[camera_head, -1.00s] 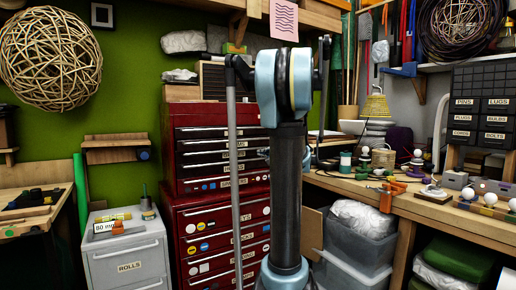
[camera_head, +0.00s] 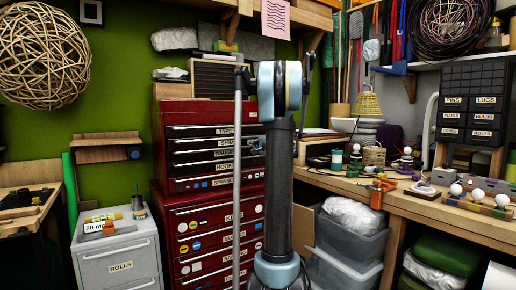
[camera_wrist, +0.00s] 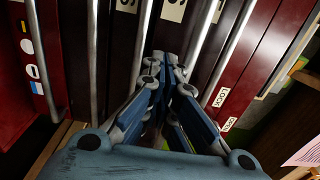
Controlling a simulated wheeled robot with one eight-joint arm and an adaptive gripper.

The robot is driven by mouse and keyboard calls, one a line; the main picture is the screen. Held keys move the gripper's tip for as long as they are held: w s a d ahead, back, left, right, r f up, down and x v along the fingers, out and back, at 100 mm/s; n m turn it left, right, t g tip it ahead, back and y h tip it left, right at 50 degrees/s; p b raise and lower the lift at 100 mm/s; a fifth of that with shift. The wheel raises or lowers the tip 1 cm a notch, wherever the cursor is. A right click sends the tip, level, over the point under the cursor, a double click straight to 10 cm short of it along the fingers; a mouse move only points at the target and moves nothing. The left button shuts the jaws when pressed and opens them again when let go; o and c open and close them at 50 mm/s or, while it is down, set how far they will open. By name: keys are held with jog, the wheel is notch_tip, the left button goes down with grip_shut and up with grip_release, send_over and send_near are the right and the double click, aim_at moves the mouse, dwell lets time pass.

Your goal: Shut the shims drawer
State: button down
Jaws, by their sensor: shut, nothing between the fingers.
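The red tool chest (camera_head: 160,150) stands left of my arm in the head view, with a stack of dark drawers in its upper part. The shims drawer (camera_head: 195,153) is the second dark one down, below the tape drawer; my arm covers its right end. I cannot tell how far out it stands. My gripper shows only partly in the head view, beside the labels. In the wrist view, my gripper (camera_wrist: 168,62) is shut and empty, its fingertips before dark drawer fronts and long metal handles (camera_wrist: 141,45). Contact is unclear, and the labels there are cut off.
A grey rolls cabinet (camera_head: 84,258) stands left of the chest, with a level and tools on top. A cluttered workbench (camera_head: 408,205) runs along the right, with grey bins (camera_head: 350,238) beneath it. A wooden shelf hangs above.

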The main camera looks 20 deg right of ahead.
aim_at(246, 141)
jog(key=shift+x, duration=1.8)
jog(key=x, duration=0.4)
jog(key=shift+w, duration=0.25)
jog(key=shift+w+a+r, duration=0.1)
